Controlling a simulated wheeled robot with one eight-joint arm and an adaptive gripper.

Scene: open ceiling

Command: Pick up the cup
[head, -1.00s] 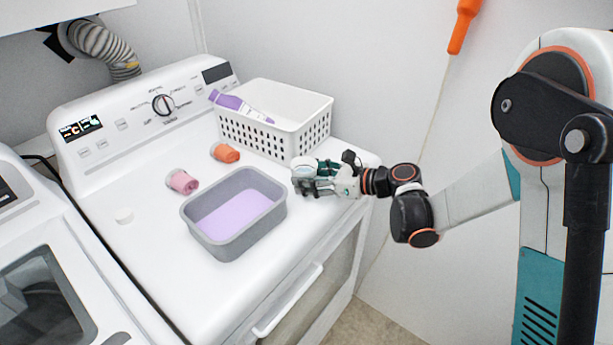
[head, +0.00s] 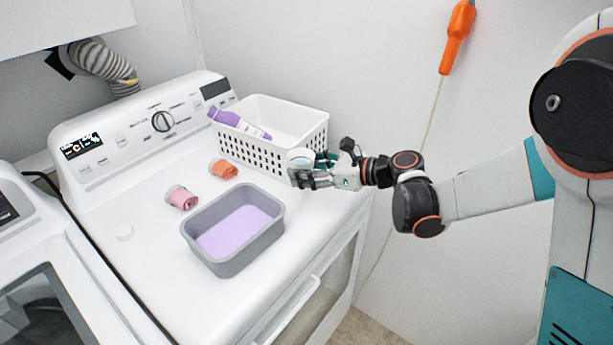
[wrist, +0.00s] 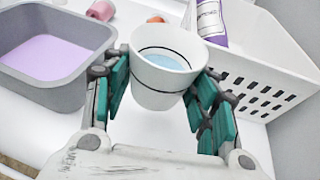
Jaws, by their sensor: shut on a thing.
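The white cup (wrist: 162,85) is between the green-padded fingers of my gripper (wrist: 160,95) in the wrist view. It has a dark line around its inside and light blue at the bottom. My gripper is shut on the cup's sides, and the cup is close to upright. In the head view the cup (head: 300,158) shows at the tip of my gripper (head: 312,172), in front of the white basket. The gripper fingers hide part of the cup there. It appears to be held above the right side of the white machine top.
A white perforated basket (head: 250,146) holding a purple bottle (head: 238,123) stands behind my gripper. A grey tub (head: 200,262) with a lilac inside is to the left.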

